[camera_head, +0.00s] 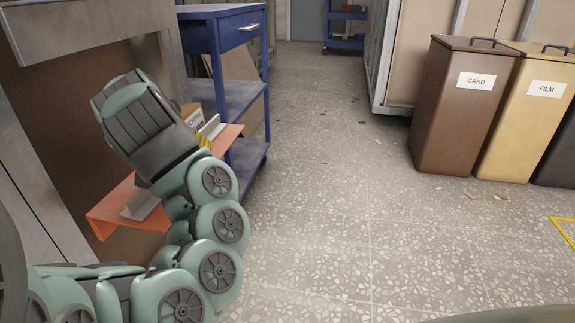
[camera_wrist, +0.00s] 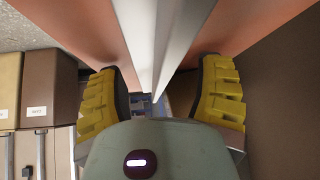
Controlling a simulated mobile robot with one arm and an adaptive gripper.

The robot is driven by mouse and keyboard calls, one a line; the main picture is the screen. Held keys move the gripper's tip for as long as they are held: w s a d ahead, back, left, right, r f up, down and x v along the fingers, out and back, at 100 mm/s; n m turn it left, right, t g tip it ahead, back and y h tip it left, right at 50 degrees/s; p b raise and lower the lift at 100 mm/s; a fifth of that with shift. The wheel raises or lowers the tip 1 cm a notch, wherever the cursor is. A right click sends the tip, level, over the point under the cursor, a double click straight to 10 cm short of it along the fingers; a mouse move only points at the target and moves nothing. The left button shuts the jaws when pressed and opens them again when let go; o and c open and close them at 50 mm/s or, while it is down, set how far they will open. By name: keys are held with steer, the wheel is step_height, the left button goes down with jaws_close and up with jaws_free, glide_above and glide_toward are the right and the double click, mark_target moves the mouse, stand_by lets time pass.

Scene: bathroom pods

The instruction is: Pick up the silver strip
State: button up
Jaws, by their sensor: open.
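The silver strip lies along an orange shelf (camera_head: 108,212). In the head view its near end (camera_head: 139,205) shows left of my arm, and another part shows beyond my gripper; my arm hides the middle. In the wrist view the strip (camera_wrist: 186,42) runs from the top edge down between the fingers, with a raised face and a flat face. My gripper (camera_wrist: 160,98) is open, one yellow ridged finger on each side of the strip, with gaps between. In the head view only a bit of yellow finger (camera_head: 205,140) shows behind my arm.
A labelled box (camera_head: 192,116) is beyond the gripper, partly hidden. A brown CARD bin (camera_head: 462,115) and a tan FILM bin (camera_head: 525,120) stand at right. The speckled floor (camera_head: 330,170) between is mostly clear.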

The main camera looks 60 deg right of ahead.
jaws_close()
stand_by(0.3)
steer(key=shift+f, duration=0.1)
